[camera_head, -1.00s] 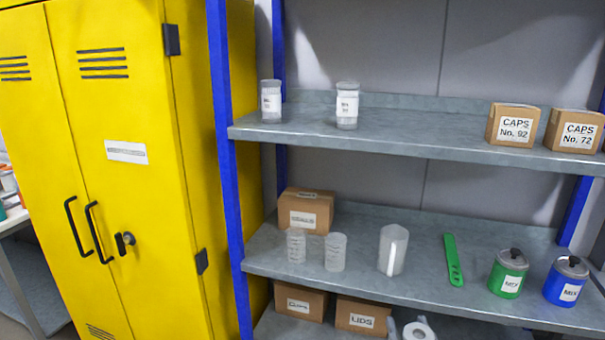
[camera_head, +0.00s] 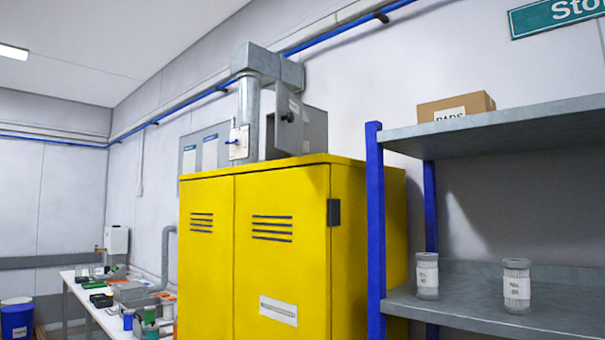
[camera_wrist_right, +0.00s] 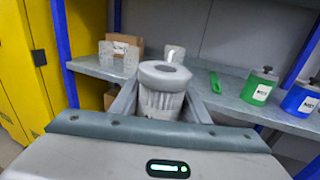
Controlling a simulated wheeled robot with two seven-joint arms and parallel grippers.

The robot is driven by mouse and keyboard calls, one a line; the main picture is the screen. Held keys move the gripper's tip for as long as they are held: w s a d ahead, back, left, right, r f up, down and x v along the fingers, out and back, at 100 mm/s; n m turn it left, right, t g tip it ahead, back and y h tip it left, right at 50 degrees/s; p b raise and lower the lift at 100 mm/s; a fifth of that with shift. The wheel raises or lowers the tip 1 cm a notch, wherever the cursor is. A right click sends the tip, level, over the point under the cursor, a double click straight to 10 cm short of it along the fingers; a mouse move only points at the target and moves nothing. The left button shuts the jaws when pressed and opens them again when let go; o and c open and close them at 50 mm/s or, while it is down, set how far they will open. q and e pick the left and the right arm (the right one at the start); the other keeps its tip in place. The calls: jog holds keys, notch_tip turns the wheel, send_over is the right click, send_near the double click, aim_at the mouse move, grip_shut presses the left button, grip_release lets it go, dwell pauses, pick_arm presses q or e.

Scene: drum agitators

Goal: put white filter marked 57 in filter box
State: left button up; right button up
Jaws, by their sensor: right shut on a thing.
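A white pleated cylinder with a round hole in its top, the white filter (camera_wrist_right: 163,88), is held in my right gripper (camera_wrist_right: 160,104), whose fingers close on both of its sides. No number can be read on it in the right wrist view. In the head view a grey metal box (camera_head: 311,130) with a small door (camera_head: 288,123) standing open sits on top of the yellow cabinet, joined to a duct. It may be the filter box; its label is not legible. Its inside is mostly hidden. My left gripper is in neither current view.
The yellow cabinet (camera_head: 284,195) stands left of the blue-posted shelf (camera_head: 480,310) holding two labelled jars. A cluttered table (camera_head: 95,310) is further left. In the wrist view, a green can (camera_wrist_right: 258,86) and a blue can (camera_wrist_right: 301,97) stand close on the right.

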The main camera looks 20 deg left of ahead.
jog(key=s+f, duration=0.3)
jog(key=s, duration=0.6)
jog(key=shift+s+f, duration=0.3)
